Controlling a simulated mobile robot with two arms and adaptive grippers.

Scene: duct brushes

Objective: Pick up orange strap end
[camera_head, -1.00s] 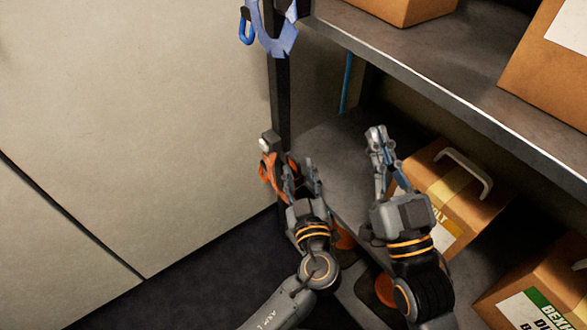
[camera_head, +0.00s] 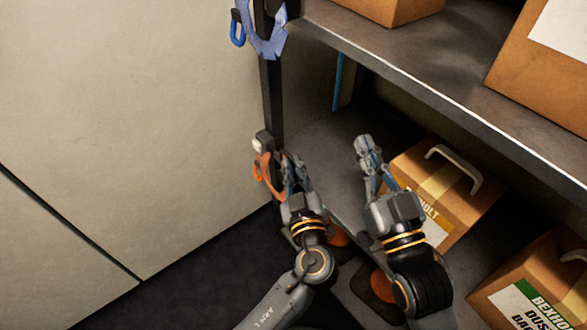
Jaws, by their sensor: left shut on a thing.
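The orange strap (camera_head: 266,176) hangs at the shelf's dark upright, low on its left side, below a small white-grey piece (camera_head: 262,142). My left gripper (camera_head: 287,163) is at the strap's right side, shut on the orange strap; its fingers hide part of the strap and the exact grip point. My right gripper (camera_head: 366,150) points up over the lower shelf, to the right of the upright and away from the strap. I cannot tell from this angle whether its fingers are open or shut.
A blue strap (camera_head: 268,38) hangs higher on the upright. A cardboard box with a white handle (camera_head: 456,168) stands right of my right gripper. Another box (camera_head: 540,285) is at the lower right. The upper shelf edge (camera_head: 440,92) overhangs. The wall side at left is clear.

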